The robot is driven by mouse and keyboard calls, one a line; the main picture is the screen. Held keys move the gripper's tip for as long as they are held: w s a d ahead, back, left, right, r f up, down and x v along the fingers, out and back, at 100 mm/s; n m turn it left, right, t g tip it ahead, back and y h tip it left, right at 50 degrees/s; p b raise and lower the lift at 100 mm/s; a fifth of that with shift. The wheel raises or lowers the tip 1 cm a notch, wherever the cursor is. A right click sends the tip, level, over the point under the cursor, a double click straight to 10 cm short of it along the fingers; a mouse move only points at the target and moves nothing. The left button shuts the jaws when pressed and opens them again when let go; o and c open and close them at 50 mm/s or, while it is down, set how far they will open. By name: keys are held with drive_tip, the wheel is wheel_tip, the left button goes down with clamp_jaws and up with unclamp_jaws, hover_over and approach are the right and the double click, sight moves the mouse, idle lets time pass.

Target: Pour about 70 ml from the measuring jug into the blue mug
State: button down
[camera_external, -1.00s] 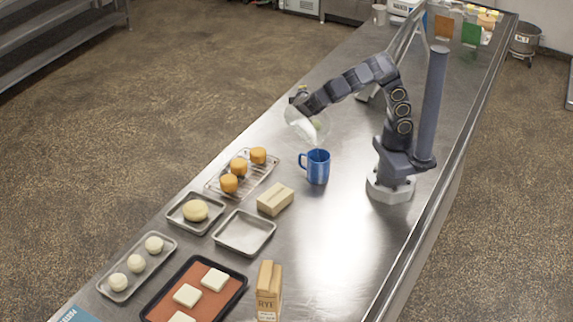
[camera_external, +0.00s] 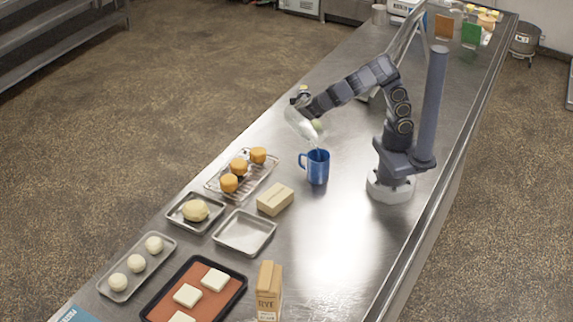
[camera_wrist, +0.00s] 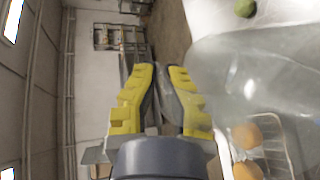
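The clear measuring jug (camera_external: 300,122) is held in the air, tipped steeply with its mouth down to the right, above the blue mug (camera_external: 317,168). The mug stands upright on the steel counter with its handle to the left. A thin pale streak shows between the jug's mouth and the mug; the level inside the mug is hidden.
A wire rack (camera_external: 213,185) with orange muffins stands left of the mug, and a butter-coloured block (camera_external: 275,199) stands below left. Trays (camera_external: 244,232) and a rye carton (camera_external: 268,290) lie nearer.

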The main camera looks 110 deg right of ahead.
drive_tip(key=shift+a+r, duration=0.1)
drive_tip(key=shift+a, duration=0.05)
idle(0.3)
drive_tip(key=d+f+y, duration=0.1)
drive_tip(key=d+f, duration=0.1)
drive_tip(key=d, duration=0.1)
drive_tip(key=d+f+y, duration=0.1)
drive_tip(key=shift+w+d+f+n+y, duration=0.1)
drive_tip(key=shift+d+n+y, duration=0.2)
drive_tip(key=shift+d, duration=0.1)
drive_tip(key=shift+d+f, duration=0.2)
drive_tip(key=shift+f, duration=0.1)
drive_tip(key=shift+w+d+f+n+y, duration=0.15)
drive_tip(key=shift+d+f+n+y, duration=0.15)
drive_tip(key=shift+d+y, duration=0.45)
drive_tip(key=shift+a+f+y, duration=0.1)
drive_tip(key=shift+y, duration=0.15)
idle(0.8)
drive_tip(key=shift+w+d+f+n+g+y, duration=0.1)
drive_tip(key=shift+w+d+f+n+y, duration=0.25)
drive_tip(key=shift+d+f+y, duration=1.35)
drive_tip(key=shift+w+d+f+n+g+y, duration=0.15)
drive_tip(key=shift+d+f+n+y, duration=0.3)
drive_tip(key=shift+d+f+y, duration=1.15)
drive_tip(key=shift+w+d+f+n+g+y, duration=0.1)
drive_tip(key=shift+w+d+f+n+y, duration=0.5)
drive_tip(key=shift+f+y, duration=1.9)
